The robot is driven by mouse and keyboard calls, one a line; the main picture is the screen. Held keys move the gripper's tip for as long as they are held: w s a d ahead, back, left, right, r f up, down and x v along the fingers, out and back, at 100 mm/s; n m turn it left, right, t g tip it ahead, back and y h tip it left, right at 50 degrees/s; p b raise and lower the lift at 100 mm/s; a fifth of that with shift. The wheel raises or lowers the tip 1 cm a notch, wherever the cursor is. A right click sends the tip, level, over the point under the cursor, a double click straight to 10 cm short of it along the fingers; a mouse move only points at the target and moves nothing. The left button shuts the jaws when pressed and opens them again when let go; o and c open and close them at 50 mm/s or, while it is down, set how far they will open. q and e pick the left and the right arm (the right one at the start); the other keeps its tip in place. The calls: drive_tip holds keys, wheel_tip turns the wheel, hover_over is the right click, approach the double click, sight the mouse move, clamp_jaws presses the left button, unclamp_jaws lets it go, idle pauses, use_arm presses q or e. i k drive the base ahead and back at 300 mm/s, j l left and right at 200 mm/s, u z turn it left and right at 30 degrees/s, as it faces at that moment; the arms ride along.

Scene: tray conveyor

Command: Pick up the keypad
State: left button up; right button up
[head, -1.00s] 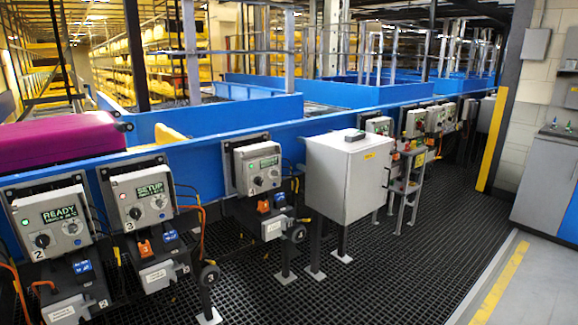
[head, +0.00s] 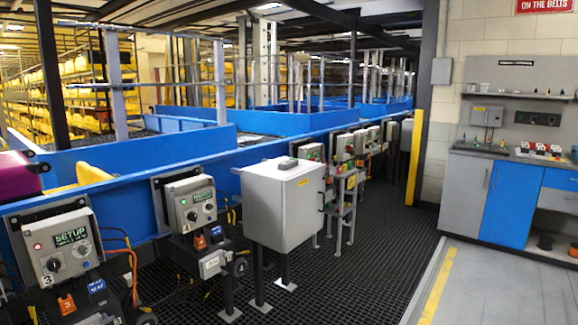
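A small grey block with a darker top (head: 287,163) lies on top of the light grey cabinet (head: 262,204). It may be the keypad, but it is too small to make out any keys. Neither of my grippers is in view.
Control boxes line the blue conveyor (head: 135,188), including one with a SETUP display (head: 62,246) at left. A small stand (head: 341,205) is right of the cabinet. Black grating (head: 330,262) covers the floor in front. A workbench (head: 510,195) stands at right, beyond a yellow post (head: 415,157).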

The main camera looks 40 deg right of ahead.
sight(288, 164)
drive_tip(key=i+l+z, duration=0.2)
drive_tip(key=i+l, duration=0.2)
drive_tip(key=i+l+z, duration=0.2)
drive_tip(key=i+l, duration=0.25)
drive_tip(key=i+l+z, duration=0.2)
drive_tip(key=i+l, duration=0.25)
drive_tip(key=i+l+z, duration=0.2)
drive_tip(key=i+l, duration=0.15)
drive_tip(key=i, duration=0.15)
drive_tip(key=i+l+z, duration=0.2)
drive_tip(key=i, duration=0.3)
